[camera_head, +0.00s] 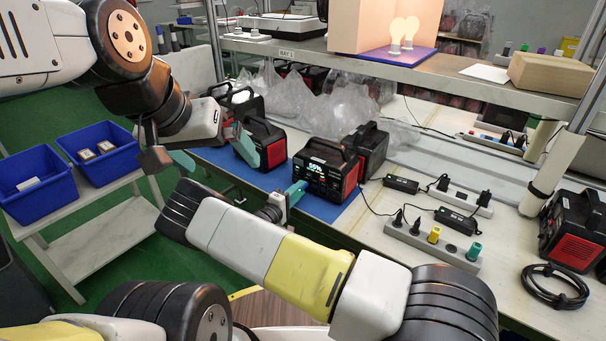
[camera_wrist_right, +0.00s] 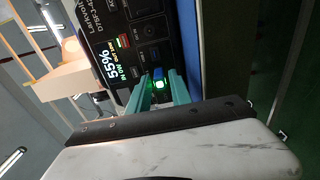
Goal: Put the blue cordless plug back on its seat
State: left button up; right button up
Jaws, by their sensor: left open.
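The black and red power station (camera_head: 325,168) stands on the blue mat (camera_head: 345,211), its display lit with "55%". In the right wrist view a small blue plug (camera_wrist_right: 158,73), with a green glow below it, is at the front panel. My right gripper (camera_wrist_right: 159,84) has its teal fingers on either side of it; whether they press on it is unclear. In the head view this gripper (camera_head: 297,190) is at the panel's lower left. A grey strip (camera_head: 408,234) holds black, yellow and teal plugs and one dark round spot (camera_head: 450,248).
More power stations stand behind and at the right (camera_head: 575,229). Black adapters (camera_head: 457,221), another strip (camera_head: 467,199) and a coiled cable (camera_head: 556,286) lie on the table. A shelf (camera_head: 450,72) spans above. Blue bins (camera_head: 97,150) are at the left.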

grip_shut()
jog(key=shift+s+a, duration=0.15)
dwell(0.5)
jog(key=v, duration=0.3)
jog(key=shift+s+a, duration=0.2)
jog(key=shift+s, duration=0.1)
dwell(0.5)
